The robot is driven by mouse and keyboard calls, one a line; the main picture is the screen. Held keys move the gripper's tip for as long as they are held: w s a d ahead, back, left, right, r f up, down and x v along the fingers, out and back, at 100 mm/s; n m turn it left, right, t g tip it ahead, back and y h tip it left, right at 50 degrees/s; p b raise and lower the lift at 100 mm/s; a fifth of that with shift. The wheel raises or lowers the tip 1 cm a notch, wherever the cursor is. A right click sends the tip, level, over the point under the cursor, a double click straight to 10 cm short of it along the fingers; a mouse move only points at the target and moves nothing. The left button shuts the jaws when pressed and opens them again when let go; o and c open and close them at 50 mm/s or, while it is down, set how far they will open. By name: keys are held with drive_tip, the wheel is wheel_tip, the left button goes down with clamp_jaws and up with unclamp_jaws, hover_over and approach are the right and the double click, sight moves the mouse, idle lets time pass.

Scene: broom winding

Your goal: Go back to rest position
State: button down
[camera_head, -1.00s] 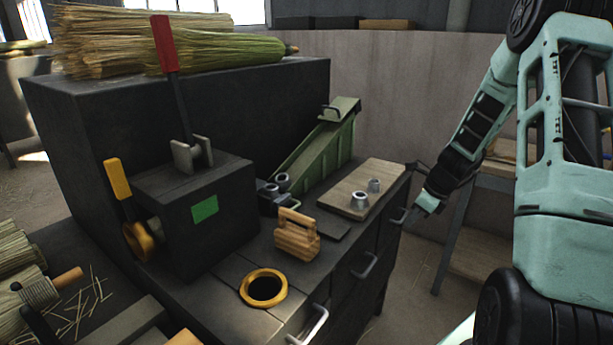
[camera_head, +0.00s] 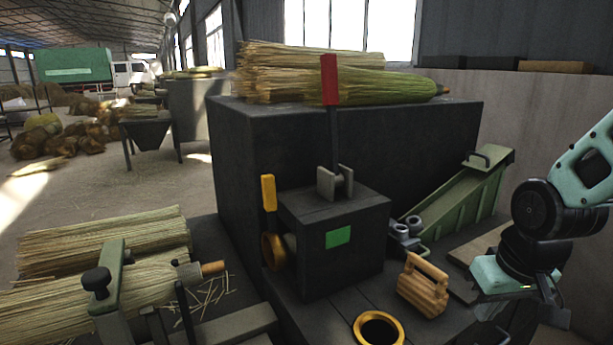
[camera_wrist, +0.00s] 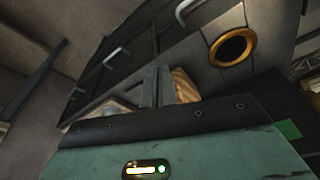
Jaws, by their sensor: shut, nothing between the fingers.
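My gripper (camera_wrist: 157,85) shows in the wrist view with its dark fingers together and nothing between them. In the head view my arm comes in from the right edge and its wrist hangs over the right end of the workbench, hiding part of the wooden board (camera_head: 480,248). The wooden block with a handle (camera_head: 424,286) stands on the bench left of my wrist, apart from it. In the wrist view the block (camera_wrist: 185,86) shows partly behind the fingers.
A dark box with a red lever (camera_head: 330,80) and a yellow lever (camera_head: 268,193) stands mid-bench. A green ramp (camera_head: 465,195) rises behind my wrist. A brass ring (camera_head: 379,329) surrounds a hole in the bench. Straw bundles (camera_head: 105,245) lie left; open floor is beyond.

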drive_tip(key=s+a+r+n+g+p, duration=0.1)
drive_tip(key=s+a+r+n+p, duration=0.2)
drive_tip(key=s+a, duration=0.3)
drive_tip(key=s+a+r+n+g+p, duration=0.1)
drive_tip(key=s+a+r+n+p, duration=0.3)
drive_tip(key=a, duration=0.8)
drive_tip(key=s+r, duration=0.2)
drive_tip(key=s, duration=0.1)
drive_tip(key=shift+a+r+n+g+y, duration=0.15)
drive_tip(key=shift+r+n+g+y, duration=0.15)
drive_tip(key=shift+n, duration=0.1)
drive_tip(key=shift+s, duration=0.15)
